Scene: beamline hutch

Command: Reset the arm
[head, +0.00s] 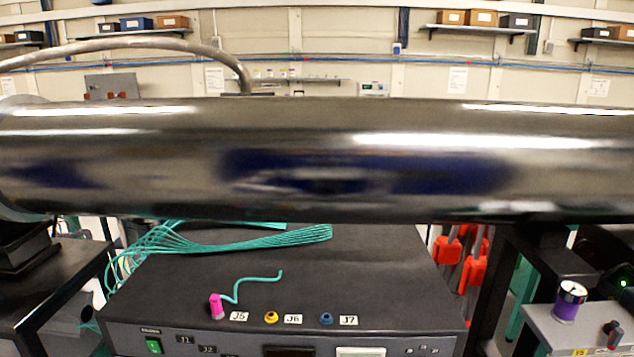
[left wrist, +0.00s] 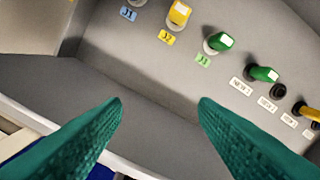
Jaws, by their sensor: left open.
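A dark box (head: 380,265) stands below the pipe in the head view. Its top has a magenta plug (head: 217,306) with a teal cable at the J5 label, a yellow socket (head: 271,317) by J6 and a blue one (head: 326,319) by J7. A green switch (head: 153,346) is on its front face. In the left wrist view, my left gripper (left wrist: 161,101) is open with nothing between its teal fingers. Beyond them is a grey panel (left wrist: 150,65) with a yellow connector (left wrist: 179,13) and green ones (left wrist: 219,42) (left wrist: 263,74) beside small labels. My right gripper is not in view.
A large shiny pipe (head: 330,160) crosses the whole head view above the box. A bundle of teal cables (head: 235,239) lies at the box's back left. Orange-red pieces (head: 473,275) hang behind.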

